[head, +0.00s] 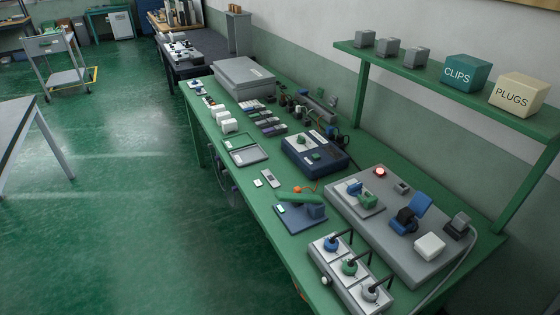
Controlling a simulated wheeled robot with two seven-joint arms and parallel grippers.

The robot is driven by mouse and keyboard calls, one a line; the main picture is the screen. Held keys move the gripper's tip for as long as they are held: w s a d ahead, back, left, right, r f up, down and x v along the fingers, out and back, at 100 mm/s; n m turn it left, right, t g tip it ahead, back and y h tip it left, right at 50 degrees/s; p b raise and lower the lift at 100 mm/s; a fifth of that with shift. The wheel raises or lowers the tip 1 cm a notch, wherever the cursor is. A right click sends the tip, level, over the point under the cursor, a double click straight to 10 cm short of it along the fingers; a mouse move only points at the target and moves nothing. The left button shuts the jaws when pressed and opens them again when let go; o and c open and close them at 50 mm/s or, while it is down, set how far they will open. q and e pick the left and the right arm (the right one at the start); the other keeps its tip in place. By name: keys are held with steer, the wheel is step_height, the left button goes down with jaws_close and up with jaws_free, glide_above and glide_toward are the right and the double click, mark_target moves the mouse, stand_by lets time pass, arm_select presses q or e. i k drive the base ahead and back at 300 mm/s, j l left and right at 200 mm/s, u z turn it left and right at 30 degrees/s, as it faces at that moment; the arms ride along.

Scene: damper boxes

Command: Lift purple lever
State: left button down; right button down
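No lever that is clearly purple can be picked out. A raised blue flap-like lever (421,204) stands tilted up on a dark base on the large grey panel (440,257) at the right of the green bench. On a small plate on the same panel, a blue part (354,188) sits beside a green one (367,201). A green lever-like bar (300,199) lies across a dark blue plate (302,220) at the bench's front edge. Small purplish pieces (268,123) lie farther back, too small to tell apart. Neither of my grippers is in view.
A grey box with blue, green and grey knobs (348,268) sits at the near edge. A dark blue box (315,157) and a large grey case (243,79) stand farther back. A green shelf (430,84) overhangs the right side. Open floor lies left.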

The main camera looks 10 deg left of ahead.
mark_target(267, 131)
steer(key=i+j+z, duration=0.15)
steer(key=j, duration=0.3)
steer(key=i+j+z, duration=0.2)
steer(key=j, duration=0.3)
steer(key=i+j+z, duration=0.15)
steer(key=j, duration=0.35)
steer(key=j+z, duration=0.2)
steer(key=j, duration=0.3)
